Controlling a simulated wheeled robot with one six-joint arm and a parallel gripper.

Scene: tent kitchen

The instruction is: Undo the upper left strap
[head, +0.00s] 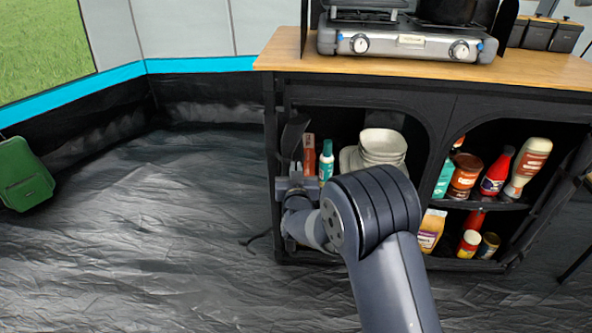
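The black fabric kitchen cabinet (440,108) stands right of centre under a wooden top. A dark, narrow flap or strap-like piece (295,132) shows at the upper left of its left opening; I cannot tell whether it is the strap itself. My gripper (296,168) is in front of the left opening's left edge, just below that dark piece, with its fingers pointing up. The gripper is small and dark here, so I cannot tell whether it is open or shut, or whether it touches the piece. My arm hides the lower part of the left opening.
White bowls (382,145), a teal bottle (326,160) and a red-orange box (309,155) stand inside the left opening. Bottles and jars (466,175) fill the right shelves. A camping stove (408,42) sits on top.

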